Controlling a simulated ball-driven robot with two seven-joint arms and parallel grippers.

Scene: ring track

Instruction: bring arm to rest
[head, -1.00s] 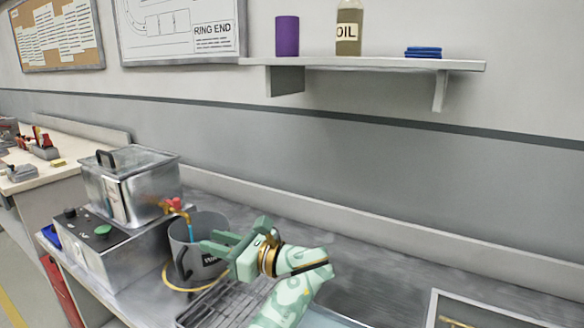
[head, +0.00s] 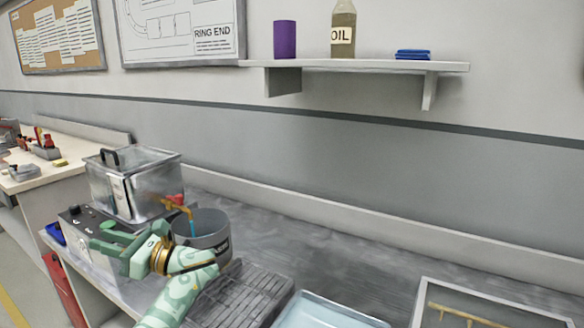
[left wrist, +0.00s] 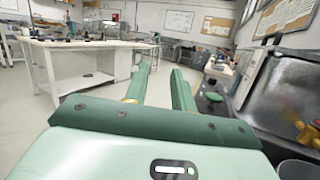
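My left gripper (head: 98,236) is at the lower left of the head view, in front of the control box under the metal tank. Its green fingers point left and are apart, with nothing between them. The left wrist view (left wrist: 162,70) also shows the two fingers apart, with floor and room behind the gap. My left forearm hides part of the grey jug (head: 215,243) and of the box. My right gripper is in neither view.
The metal tank (head: 135,185) has a red-handled tap (head: 174,200) above the jug, with blue at its outlet. A slatted rack (head: 245,295), a pale tray (head: 325,312) and a framed tray (head: 425,290) lie to the right. The wrist view shows open floor (left wrist: 105,100) and a white workbench (left wrist: 85,62).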

